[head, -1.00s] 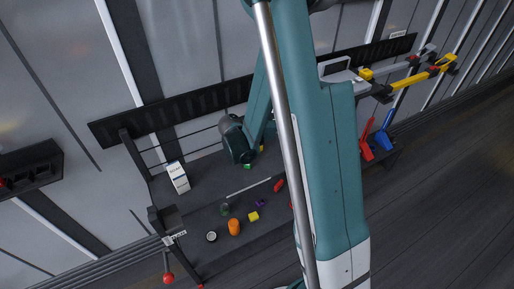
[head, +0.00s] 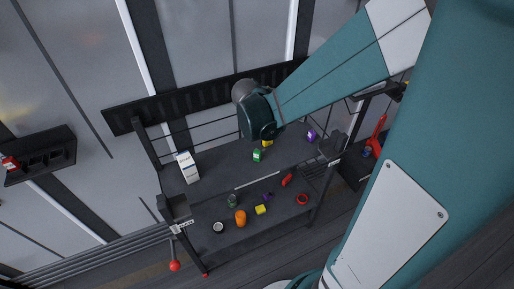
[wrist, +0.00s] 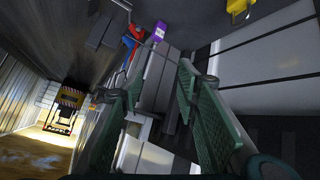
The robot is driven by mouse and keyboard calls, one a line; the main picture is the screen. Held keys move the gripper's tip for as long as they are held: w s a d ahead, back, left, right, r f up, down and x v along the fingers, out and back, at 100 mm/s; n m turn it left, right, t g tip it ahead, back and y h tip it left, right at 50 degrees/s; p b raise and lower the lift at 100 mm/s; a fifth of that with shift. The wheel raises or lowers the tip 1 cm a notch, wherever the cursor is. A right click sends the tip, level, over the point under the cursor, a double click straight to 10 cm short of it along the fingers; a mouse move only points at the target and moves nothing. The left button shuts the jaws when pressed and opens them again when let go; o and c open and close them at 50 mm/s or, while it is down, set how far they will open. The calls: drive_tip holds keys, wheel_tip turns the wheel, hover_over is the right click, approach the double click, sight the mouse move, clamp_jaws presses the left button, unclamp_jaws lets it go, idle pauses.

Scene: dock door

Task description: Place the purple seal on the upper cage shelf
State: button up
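A small purple piece (head: 267,197), which looks like the seal, lies on the dark lower shelf (head: 215,208) in the head view, beside a yellow block (head: 261,210). A second purple item with a white label (head: 311,135) stands farther back and right on the upper level (head: 215,165). A purple item with a white label also shows in the wrist view (wrist: 159,32), beyond the fingers. My gripper (wrist: 158,80) is open in the wrist view, with nothing held between its teal pads. The head view does not show its fingers clearly.
A white carton (head: 187,167), a green item (head: 257,155) and a yellow item stand on the upper level. An orange cylinder (head: 240,218), a white-topped round piece (head: 218,227) and red pieces (head: 303,199) lie below. A red-knobbed lever (head: 175,265) hangs at the left.

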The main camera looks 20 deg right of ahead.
drive_tip(key=s+a+r+n+t+y, duration=0.2)
drive_tip(key=s+a+r+n+y, duration=0.2)
drive_tip(key=s+a, duration=0.4)
drive_tip(key=s+a+r+n+t+y, duration=0.2)
drive_tip(key=s+a+r+n+y, duration=0.3)
drive_tip(key=a, duration=0.9)
drive_tip(key=s+n, duration=0.1)
drive_tip(key=s, duration=0.2)
drive_tip(key=shift+s+r+n, duration=0.15)
drive_tip(key=shift+s+n, duration=0.1)
drive_tip(key=shift+n, duration=0.05)
